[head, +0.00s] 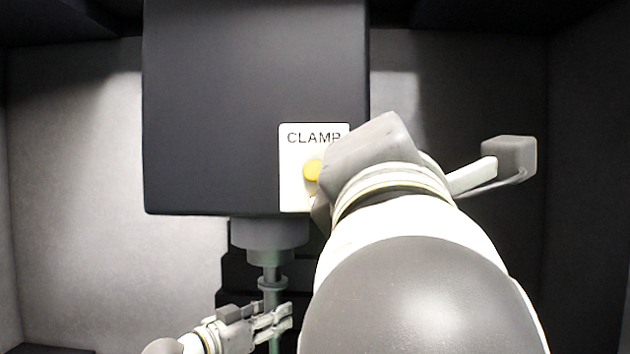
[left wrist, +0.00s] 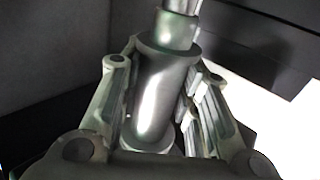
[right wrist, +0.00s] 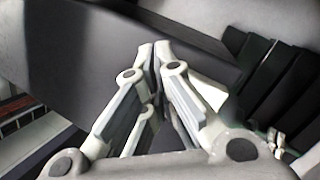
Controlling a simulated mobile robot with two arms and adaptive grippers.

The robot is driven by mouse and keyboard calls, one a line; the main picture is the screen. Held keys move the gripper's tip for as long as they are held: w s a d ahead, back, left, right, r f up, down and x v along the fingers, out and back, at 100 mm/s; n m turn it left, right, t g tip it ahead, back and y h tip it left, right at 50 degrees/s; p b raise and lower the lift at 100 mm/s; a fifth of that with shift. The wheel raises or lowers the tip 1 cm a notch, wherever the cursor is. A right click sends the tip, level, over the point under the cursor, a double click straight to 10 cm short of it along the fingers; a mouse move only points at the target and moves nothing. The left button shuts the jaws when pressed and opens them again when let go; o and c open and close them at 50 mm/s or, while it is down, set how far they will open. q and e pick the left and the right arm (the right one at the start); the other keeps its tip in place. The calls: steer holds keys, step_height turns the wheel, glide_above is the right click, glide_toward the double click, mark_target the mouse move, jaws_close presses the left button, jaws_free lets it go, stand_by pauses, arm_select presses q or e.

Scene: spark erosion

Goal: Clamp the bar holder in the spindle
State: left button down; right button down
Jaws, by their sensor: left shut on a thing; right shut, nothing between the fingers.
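The grey bar holder (head: 272,284) stands upright under the spindle (head: 268,234), in line with it; its narrower top meets the spindle's underside. My left gripper (head: 278,317) is shut on the bar holder below its collar. In the left wrist view the bar holder (left wrist: 163,100) sits between the fingers. A white CLAMP plate (head: 294,190) with a yellow button (head: 312,170) is on the front of the dark machine head (head: 220,110). My right gripper (right wrist: 156,50) is shut and empty, its tips close to a dark surface.
The dark machine head fills the upper middle. Pale chamber walls (head: 70,180) stand behind and at both sides. Dark stepped parts (head: 235,275) lie behind the bar holder. My right arm covers much of the lower right.

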mark_target(265, 296)
arm_select(q)
steer(key=shift+w+a, duration=0.2)
steer(key=shift+a, duration=0.2)
steer(key=shift+d, duration=0.1)
arm_select(e)
steer(key=s+a+f+n+y, duration=0.2)
steer(key=a+f+n, duration=0.2)
steer(key=a, duration=0.3)
arm_select(q)
steer(key=shift+s+d+r, duration=0.1)
steer(key=shift+d+r, duration=0.05)
steer(key=shift+d, duration=0.05)
steer(key=shift+a, duration=0.1)
arm_select(e)
steer(key=shift+g, duration=0.3)
steer(key=w, duration=0.5)
steer(key=shift+d+r, duration=0.1)
steer(key=shift+d, duration=0.25)
steer(key=shift+w, duration=0.1)
arm_select(q)
steer(key=shift+r, duration=2.1)
stand_by(1.4)
